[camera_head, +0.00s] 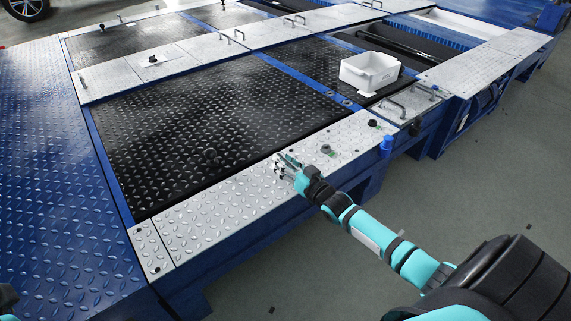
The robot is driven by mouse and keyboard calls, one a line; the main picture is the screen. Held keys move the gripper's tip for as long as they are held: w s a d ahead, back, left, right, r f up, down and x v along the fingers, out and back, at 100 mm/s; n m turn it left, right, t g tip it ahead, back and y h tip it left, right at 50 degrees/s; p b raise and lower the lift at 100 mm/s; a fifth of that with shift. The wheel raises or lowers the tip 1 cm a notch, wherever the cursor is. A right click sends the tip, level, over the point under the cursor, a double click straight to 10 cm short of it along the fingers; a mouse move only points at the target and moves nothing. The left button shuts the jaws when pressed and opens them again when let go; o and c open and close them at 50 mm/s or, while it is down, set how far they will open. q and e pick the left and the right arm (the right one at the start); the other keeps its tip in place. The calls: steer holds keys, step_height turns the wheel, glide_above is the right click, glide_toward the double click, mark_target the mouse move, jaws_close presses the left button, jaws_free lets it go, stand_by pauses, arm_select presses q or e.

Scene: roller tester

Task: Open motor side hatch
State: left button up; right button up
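Several hatch plates cover the blue roller tester frame. A long silver diamond-plate cover (205,222) runs along its near side, beside a large black diamond-plate panel (165,120). Which plate is the motor side hatch I cannot tell for sure. My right gripper (284,163) is over the silver cover, close to its border with the black panel. Contact and finger opening are too small to make out. My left gripper is out of view; only a bit of my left arm shows at the lower left edge.
A white bin (369,71) stands on the tester at the right, near dark rollers (405,42). Grey floor (480,190) lies open at the right.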

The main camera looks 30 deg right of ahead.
jaws_close()
stand_by(0.3)
steer(key=shift+r, duration=0.15)
